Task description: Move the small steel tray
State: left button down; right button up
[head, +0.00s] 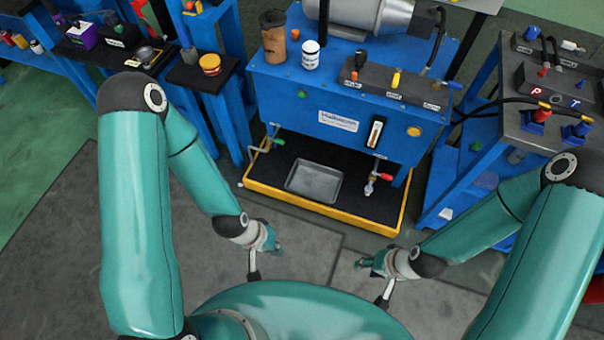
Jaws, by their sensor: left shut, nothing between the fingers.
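The small steel tray (314,182) is a shallow grey rectangle. It lies flat on the black mat of a low platform (300,206) with a yellow edge, under the blue hydraulic unit. My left gripper (274,247) is shut and empty, in front of the platform and lower left of the tray. My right gripper (362,264) is in front of the platform, lower right of the tray and apart from it. Its fingers are small and dark here, so I cannot tell if they are open.
The blue tank (338,112) overhangs behind the tray. A valve with a red handle (386,177) sticks out right of the tray, and another tap (262,147) is at the left. A blue bench (455,170) stands at the right. Grey floor mat (310,262) lies clear in front.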

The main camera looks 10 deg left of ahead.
aim_at(307, 179)
jog(key=u, duration=1.8)
jog(key=i, duration=0.1)
jog(key=z, duration=2.95)
jog(key=i, duration=0.25)
jog(key=z, duration=2.15)
jog(key=k, duration=2)
jog(key=u, duration=1.2)
jog(key=i, duration=0.95)
jog(key=u, duration=0.25)
